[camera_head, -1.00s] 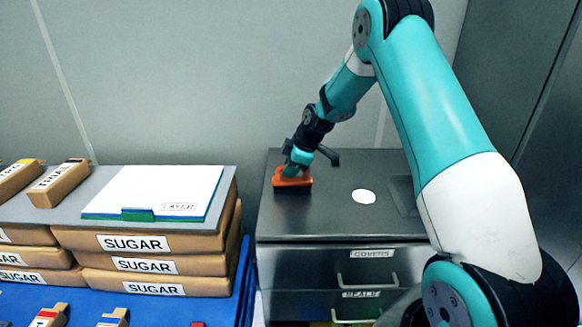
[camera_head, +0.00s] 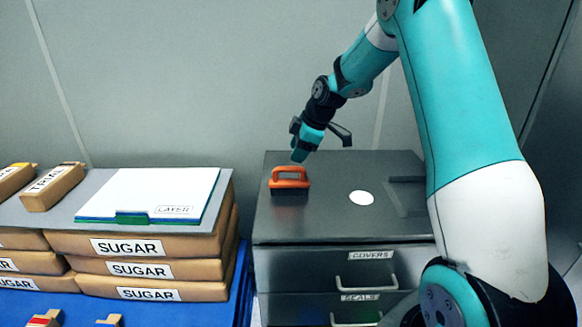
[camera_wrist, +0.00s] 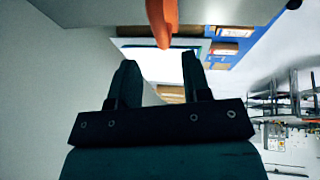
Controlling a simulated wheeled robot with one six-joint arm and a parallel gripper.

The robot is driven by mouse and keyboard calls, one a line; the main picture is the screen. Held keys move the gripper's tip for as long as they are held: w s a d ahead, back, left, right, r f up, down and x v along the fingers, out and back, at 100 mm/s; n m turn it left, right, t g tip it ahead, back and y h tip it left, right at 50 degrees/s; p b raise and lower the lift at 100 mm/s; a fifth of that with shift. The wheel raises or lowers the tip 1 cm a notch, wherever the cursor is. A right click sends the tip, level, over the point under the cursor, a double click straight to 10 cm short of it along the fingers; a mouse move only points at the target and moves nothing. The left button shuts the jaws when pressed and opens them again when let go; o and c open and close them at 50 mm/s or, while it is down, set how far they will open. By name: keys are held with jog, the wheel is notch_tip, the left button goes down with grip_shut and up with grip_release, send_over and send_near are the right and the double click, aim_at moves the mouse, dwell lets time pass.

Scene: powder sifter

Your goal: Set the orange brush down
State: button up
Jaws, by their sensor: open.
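The orange brush (camera_head: 290,180) stands on the dark metal top of the drawer cabinet (camera_head: 330,222), near its left side, with its handle up and its dark base on the surface. My gripper (camera_head: 299,157) is just above the brush and apart from it. In the wrist view, the two dark fingers of my gripper (camera_wrist: 158,75) are spread with nothing between them. Part of the orange brush handle (camera_wrist: 162,20) shows beyond the fingertips there.
A white disc (camera_head: 361,198) lies on the cabinet top right of the brush. Stacked sugar bags (camera_head: 140,247) with a grey sheet and a white layer pad (camera_head: 150,192) stand on the left, with brown blocks (camera_head: 52,187). The cabinet's front top area is clear.

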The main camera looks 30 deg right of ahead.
jog(key=s+a+r+m+g, duration=0.1)
jog(key=s+a+r, duration=0.25)
jog(key=a, duration=0.25)
jog(key=s+a+r+y, duration=0.1)
jog(key=s+a+r, duration=0.1)
jog(key=s+a, duration=0.35)
jog(key=s+a+r+m+g, duration=0.1)
jog(key=s+a+r, duration=0.2)
jog(key=a, duration=0.3)
jog(key=s+a+m+g, duration=0.1)
jog(key=s+a, duration=0.4)
jog(key=s, duration=0.6)
jog(key=s+a+m+g, duration=0.1)
jog(key=s+a, duration=0.4)
jog(key=s, duration=0.5)
jog(key=shift+s+m+y, duration=0.3)
jog(key=shift+s, duration=0.05)
